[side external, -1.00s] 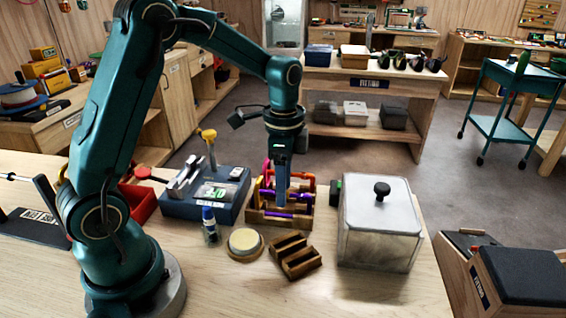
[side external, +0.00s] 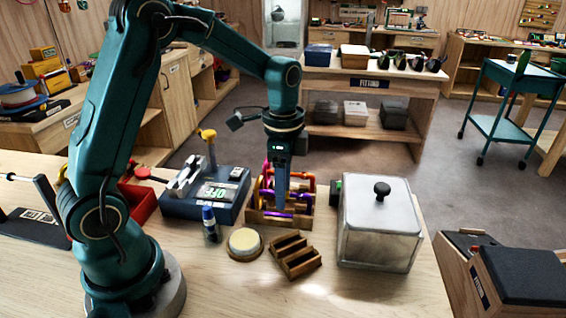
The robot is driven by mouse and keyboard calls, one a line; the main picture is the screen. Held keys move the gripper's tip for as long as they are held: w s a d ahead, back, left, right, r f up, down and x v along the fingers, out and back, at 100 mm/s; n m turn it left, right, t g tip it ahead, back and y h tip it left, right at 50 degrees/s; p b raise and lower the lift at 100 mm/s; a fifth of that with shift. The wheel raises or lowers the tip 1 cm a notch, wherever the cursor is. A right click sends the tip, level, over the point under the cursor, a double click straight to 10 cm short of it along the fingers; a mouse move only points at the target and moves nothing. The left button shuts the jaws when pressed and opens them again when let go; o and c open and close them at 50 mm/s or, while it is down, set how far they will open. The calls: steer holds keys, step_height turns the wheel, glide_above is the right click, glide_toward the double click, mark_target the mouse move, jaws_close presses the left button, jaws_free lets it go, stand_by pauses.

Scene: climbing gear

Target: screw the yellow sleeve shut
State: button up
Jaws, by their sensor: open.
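My gripper (side external: 280,207) points straight down into a small wooden rack (side external: 256,217) near the middle of the bench. The rack holds several colored pieces of climbing gear, with purple, orange and yellow parts showing. A yellow part (side external: 264,199), possibly the yellow sleeve, is just left of my gripper; it is too small to tell for sure. My gripper's fingers are open, and their tips are low among the gear in the rack. Whether they touch anything is hidden.
Left of the rack is a blue device (side external: 205,206) with a display and a yellow-topped post. A clear lidded box (side external: 380,225) stands to the right.

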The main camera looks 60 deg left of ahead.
steer(key=shift+s+d, duration=0.55)
steer(key=shift+s, duration=0.05)
steer(key=shift+f, duration=0.1)
steer(key=shift+f, duration=1.3)
steer(key=shift+w, duration=0.1)
steer(key=shift+w+a, duration=0.75)
steer(key=shift+a, duration=0.1)
